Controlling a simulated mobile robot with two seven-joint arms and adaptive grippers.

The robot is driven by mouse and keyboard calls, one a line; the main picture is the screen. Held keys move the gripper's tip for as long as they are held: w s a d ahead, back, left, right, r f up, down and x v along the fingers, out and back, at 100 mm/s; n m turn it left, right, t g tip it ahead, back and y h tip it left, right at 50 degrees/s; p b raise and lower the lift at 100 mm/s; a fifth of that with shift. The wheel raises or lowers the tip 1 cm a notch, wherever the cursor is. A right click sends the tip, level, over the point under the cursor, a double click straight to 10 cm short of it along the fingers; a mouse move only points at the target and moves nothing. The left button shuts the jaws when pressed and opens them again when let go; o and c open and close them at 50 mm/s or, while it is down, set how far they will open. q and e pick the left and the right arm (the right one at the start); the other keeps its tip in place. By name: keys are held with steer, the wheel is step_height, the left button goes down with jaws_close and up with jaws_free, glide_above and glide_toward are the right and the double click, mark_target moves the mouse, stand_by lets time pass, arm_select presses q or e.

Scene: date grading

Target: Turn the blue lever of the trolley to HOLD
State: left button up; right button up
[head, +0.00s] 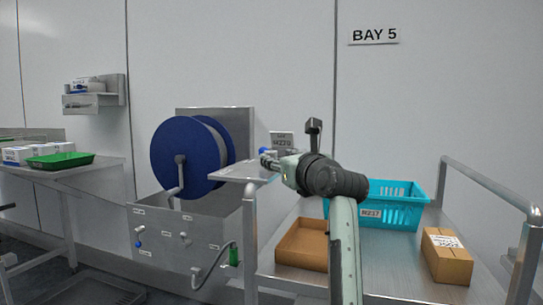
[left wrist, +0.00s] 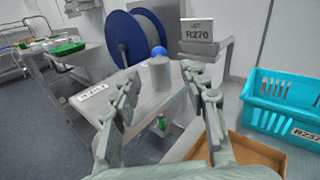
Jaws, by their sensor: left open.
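The blue lever's round knob (head: 264,150) shows just beyond my left gripper, on a small metal plate (head: 238,174) at the trolley's left corner. In the left wrist view the blue knob (left wrist: 158,52) shows above and behind a grey cylinder (left wrist: 159,74) on the plate. My left gripper (head: 268,161) is open and empty, and its fingers (left wrist: 160,84) are spread to either side of the cylinder in the picture. I cannot tell whether they touch it. A white label (left wrist: 92,93) lies on the plate, its text unreadable. The lever's setting is not clear. My right gripper is not in view.
A blue hose reel (head: 184,152) stands behind the plate. The trolley (head: 385,270) carries a turquoise crate (head: 405,214), an open brown box (head: 300,246) and a closed carton (head: 446,258). A sign marked R270 (left wrist: 196,29) stands behind the knob. A table with a green tray (head: 60,161) is at left.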

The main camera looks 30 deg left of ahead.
arm_select(q)
steer(key=shift+v, duration=1.45)
